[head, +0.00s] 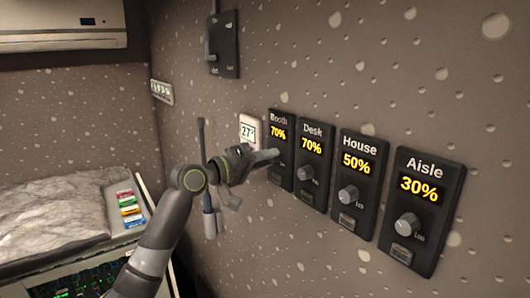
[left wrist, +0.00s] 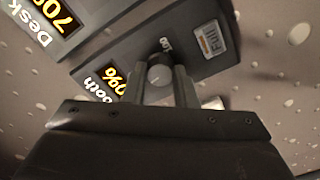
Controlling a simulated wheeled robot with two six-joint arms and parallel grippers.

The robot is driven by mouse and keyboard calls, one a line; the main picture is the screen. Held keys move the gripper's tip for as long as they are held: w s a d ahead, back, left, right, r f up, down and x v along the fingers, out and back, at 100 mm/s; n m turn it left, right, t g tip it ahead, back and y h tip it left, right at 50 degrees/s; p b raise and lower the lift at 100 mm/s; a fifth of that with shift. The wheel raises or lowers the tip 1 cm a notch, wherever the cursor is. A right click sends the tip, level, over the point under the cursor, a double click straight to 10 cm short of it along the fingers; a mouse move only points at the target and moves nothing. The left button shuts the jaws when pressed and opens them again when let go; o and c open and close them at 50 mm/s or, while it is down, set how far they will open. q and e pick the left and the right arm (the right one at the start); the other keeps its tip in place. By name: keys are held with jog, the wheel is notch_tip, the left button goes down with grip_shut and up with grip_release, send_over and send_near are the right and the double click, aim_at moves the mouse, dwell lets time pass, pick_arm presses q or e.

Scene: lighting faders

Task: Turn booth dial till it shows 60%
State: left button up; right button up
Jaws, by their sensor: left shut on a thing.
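The Booth dial panel (head: 280,123) is a black plate on the wall, leftmost of the row, and its yellow display reads 70% in the head view. In the left wrist view the Booth display (left wrist: 112,82) is partly covered by the gripper. My right gripper is not in view.
Desk (head: 313,130), House (head: 360,140) and Aisle (head: 422,168) dial panels sit close on the right, reading 70%, 50% and 30%. A white thermostat (head: 249,125) is just left of Booth. A dark switch box (head: 229,50) is above. A console stands at lower left.

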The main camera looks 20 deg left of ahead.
pick_arm(q)
jog(key=shift+f+n, duration=0.1)
jog(key=shift+n, duration=6.8)
jog(key=o, duration=1)
jog(key=shift+b+v, duration=3.9)
jog(key=shift+v, duration=4.8)
